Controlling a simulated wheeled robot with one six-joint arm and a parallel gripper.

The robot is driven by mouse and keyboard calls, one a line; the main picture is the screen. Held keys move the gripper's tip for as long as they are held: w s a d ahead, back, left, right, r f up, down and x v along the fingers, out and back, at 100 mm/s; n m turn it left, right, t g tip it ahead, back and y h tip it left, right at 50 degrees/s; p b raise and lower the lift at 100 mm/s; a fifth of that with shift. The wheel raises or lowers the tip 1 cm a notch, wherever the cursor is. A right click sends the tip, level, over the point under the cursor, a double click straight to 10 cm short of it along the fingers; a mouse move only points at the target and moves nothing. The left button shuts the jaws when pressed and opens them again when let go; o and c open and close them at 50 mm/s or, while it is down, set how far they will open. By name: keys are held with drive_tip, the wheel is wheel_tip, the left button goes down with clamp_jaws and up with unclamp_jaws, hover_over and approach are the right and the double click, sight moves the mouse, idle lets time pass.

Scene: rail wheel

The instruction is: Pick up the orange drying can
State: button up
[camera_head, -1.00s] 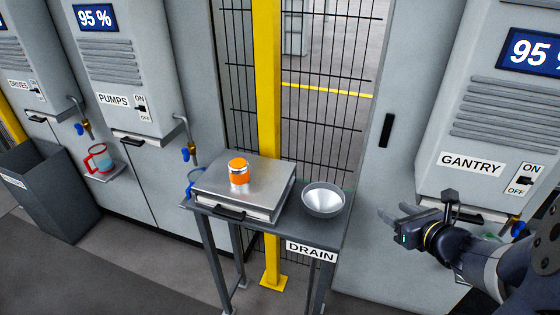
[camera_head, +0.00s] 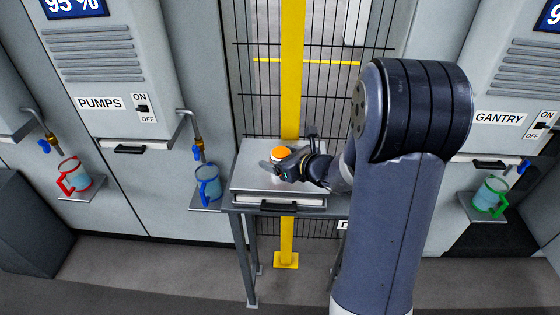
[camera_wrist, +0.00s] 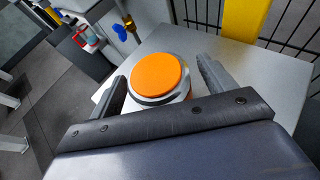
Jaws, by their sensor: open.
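The orange drying can (camera_head: 280,153) stands upright on the flat metal top of the box (camera_head: 250,178) on the drain table. In the wrist view the can (camera_wrist: 160,76) shows its round orange lid and a silver rim. My gripper (camera_head: 277,164) is at the can, reaching in from the right. In the wrist view my gripper (camera_wrist: 162,88) is open, with one finger on each side of the can and gaps visible beside it. The lower part of the can is hidden behind the gripper's palm.
A red mug (camera_head: 73,177), a blue mug (camera_head: 208,184) and a green mug (camera_head: 489,196) stand on small shelves under taps. A yellow post (camera_head: 291,75) and wire fence stand behind the table. My arm hides the table's right side.

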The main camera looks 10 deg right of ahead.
drive_tip(key=shift+x, duration=1)
drive_tip(key=shift+c, duration=0.6)
drive_tip(key=shift+r, duration=0.1)
drive_tip(key=c, duration=1)
